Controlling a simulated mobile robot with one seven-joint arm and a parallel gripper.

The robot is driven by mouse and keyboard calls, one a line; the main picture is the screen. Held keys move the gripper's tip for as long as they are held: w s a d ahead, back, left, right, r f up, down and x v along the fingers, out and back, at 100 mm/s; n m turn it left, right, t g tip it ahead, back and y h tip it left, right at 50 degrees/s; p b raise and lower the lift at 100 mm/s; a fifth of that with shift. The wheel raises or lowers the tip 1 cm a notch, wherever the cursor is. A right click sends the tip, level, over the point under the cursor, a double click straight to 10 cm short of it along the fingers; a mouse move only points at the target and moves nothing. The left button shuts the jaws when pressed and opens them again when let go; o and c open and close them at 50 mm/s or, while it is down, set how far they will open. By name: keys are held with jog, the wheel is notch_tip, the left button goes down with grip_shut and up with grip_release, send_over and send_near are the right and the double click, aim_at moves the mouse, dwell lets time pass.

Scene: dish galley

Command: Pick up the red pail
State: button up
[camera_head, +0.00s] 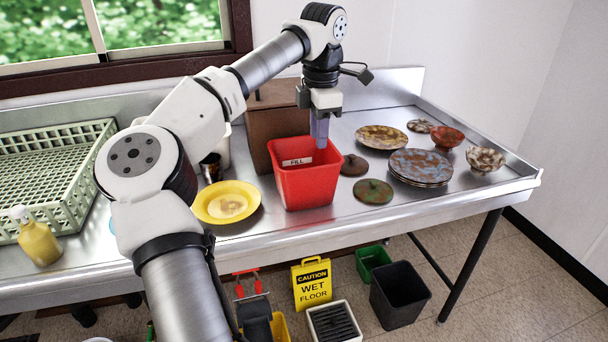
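The red pail (306,186) stands upright on the steel counter, with a white label on its inner wall. My gripper (320,143) points straight down at the pail's back right, its fingertips at or just inside the rim in the picture. The fingers look like one narrow grey-purple shape from this side, so I cannot tell whether they are apart or closed on the wall. Whether they touch the pail is also unclear.
A brown box (268,120) stands right behind the pail, and a yellow plate (226,203) lies close at its left. Brown and green lids (373,191), stacked plates (420,167) and bowls (485,159) are at right. A green rack (55,170) fills the left.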

jog(key=p, duration=0.1)
send_over(315, 183)
jog(key=s, duration=0.1)
notch_tip(315, 183, down, 8)
jog(key=shift+w+f+p, duration=0.15)
jog(key=shift+f+p, duration=0.2)
jog(key=shift+f, duration=0.55)
jog(key=shift+w+f+p, duration=0.2)
jog(key=shift+f+p, duration=0.15)
jog(key=shift+f, duration=0.6)
jog(key=shift+w+f+p, duration=0.15)
jog(key=shift+f+p, duration=0.2)
jog(key=shift+f, duration=0.55)
grip_shut()
